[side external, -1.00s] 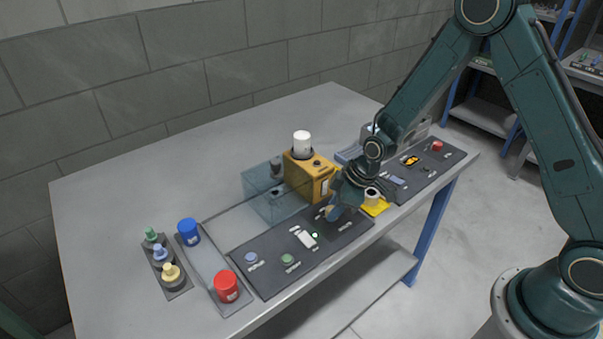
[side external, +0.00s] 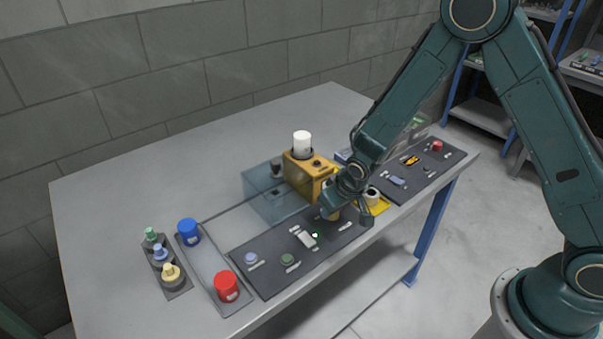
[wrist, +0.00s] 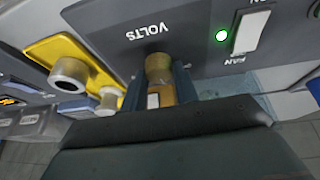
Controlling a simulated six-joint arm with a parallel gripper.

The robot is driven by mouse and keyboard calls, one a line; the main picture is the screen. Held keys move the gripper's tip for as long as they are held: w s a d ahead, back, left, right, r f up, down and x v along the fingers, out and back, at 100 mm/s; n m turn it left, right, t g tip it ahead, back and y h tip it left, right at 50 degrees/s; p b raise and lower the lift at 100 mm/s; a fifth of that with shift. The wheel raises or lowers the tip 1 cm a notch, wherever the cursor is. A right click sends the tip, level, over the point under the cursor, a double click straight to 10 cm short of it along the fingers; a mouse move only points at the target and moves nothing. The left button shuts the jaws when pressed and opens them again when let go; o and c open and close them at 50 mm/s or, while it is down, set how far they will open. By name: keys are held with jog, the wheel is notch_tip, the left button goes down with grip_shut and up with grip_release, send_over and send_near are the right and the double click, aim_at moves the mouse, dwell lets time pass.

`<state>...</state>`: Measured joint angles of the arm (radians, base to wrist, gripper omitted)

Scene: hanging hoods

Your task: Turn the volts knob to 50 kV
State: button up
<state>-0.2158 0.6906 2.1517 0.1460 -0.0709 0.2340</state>
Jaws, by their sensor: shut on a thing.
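The volts knob (wrist: 160,75) is a tan-yellow knob on the dark control panel (wrist: 190,30), below the label VOLTS in the wrist view. My gripper (wrist: 160,92) is shut on the knob, with a finger on each side of it. In the side external view my gripper (side external: 345,204) is at the right part of the panel (side external: 270,273), and its body hides most of the knob. Which value the knob points at cannot be read.
A white fan switch (wrist: 250,32) with a lit green light sits beside the knob. A yellow bracket with a pale cylinder (side external: 372,197) is close to my gripper's right. An orange box (side external: 303,180) stands behind. The table's left rear is clear.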

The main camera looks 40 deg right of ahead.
jog(key=shift+m+h, duration=0.3)
jog(key=shift+m, duration=0.4)
jog(key=o, duration=1)
jog(key=shift+r, duration=0.1)
jog(key=v, duration=1.3)
jog(key=shift+a+r, duration=0.15)
jog(key=shift+r, duration=0.2)
